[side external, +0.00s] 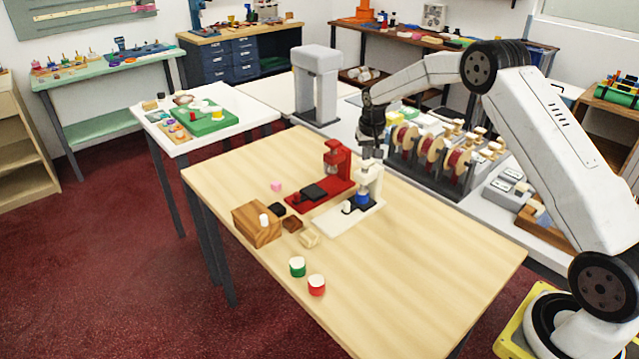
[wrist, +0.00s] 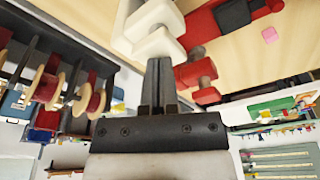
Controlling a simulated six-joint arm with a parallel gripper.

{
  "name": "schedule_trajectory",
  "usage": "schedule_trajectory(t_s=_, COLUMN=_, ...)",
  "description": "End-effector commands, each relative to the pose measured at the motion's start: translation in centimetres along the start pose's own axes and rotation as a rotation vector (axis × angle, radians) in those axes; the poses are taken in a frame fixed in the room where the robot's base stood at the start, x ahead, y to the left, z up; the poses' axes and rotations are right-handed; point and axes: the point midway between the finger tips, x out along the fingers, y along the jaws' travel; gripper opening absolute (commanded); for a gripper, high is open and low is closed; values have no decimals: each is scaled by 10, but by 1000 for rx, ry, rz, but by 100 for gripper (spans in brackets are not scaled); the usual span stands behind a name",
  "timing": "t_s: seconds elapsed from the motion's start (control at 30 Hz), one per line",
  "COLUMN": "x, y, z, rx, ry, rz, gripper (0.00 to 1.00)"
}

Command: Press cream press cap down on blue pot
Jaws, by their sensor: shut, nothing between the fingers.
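The cream press (side external: 375,184) stands upright on its pale base on the wooden table. The blue pot (side external: 362,198) sits on that base under the press head. My gripper (side external: 372,153) is shut and empty, pointing down just above the top of the cream press. In the wrist view the shut fingers (wrist: 159,66) end right by the cream press (wrist: 155,42). I cannot tell whether they touch its cap. The blue pot is hidden in the wrist view, and its top is hard to make out in the side view.
A red press (side external: 335,160) stands close beside the cream one. A wooden block (side external: 257,225), a green pot (side external: 297,268) and a red pot (side external: 316,287) stand nearer the front. A rack of spools (side external: 430,155) is behind. The table's right part is clear.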

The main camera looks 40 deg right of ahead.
Motion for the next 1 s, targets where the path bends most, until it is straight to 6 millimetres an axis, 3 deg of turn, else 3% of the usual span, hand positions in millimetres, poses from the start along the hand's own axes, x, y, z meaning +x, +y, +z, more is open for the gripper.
schedule_trajectory(t_s=1.0, x=-58, y=0, z=-12, rx=0, ry=3, rz=-1, gripper=0)
